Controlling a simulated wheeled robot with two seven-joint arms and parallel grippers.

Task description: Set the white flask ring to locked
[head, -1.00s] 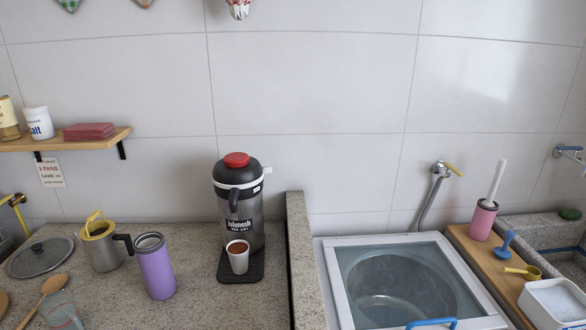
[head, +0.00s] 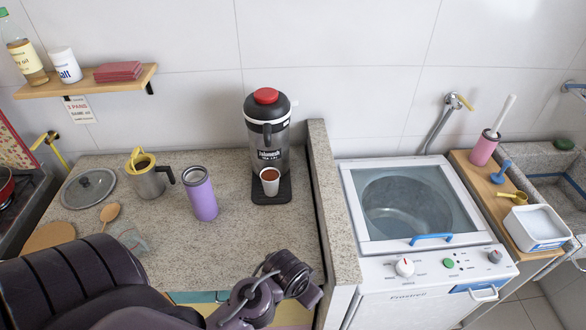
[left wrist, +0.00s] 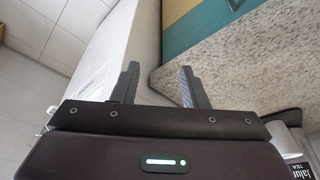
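The tall flask (head: 268,148) is dark with a red cap (head: 266,96) and stands at the back of the granite counter. Its white ring (head: 268,120) circles the body below the lid, with a small tab at the right. I cannot read a lock mark on it. A white cup (head: 270,180) of brown drink stands under the spout. My left arm reaches over the counter's front edge, well in front of the flask. In the left wrist view my left gripper (left wrist: 160,86) is open and empty; part of the flask's label (left wrist: 295,168) shows there. My right gripper is not in view.
A purple tumbler (head: 201,195) and a steel pitcher (head: 147,177) stand left of the flask. A raised stone ledge (head: 330,190) borders it on the right, then a washer (head: 425,275). The counter in front of the cup is clear.

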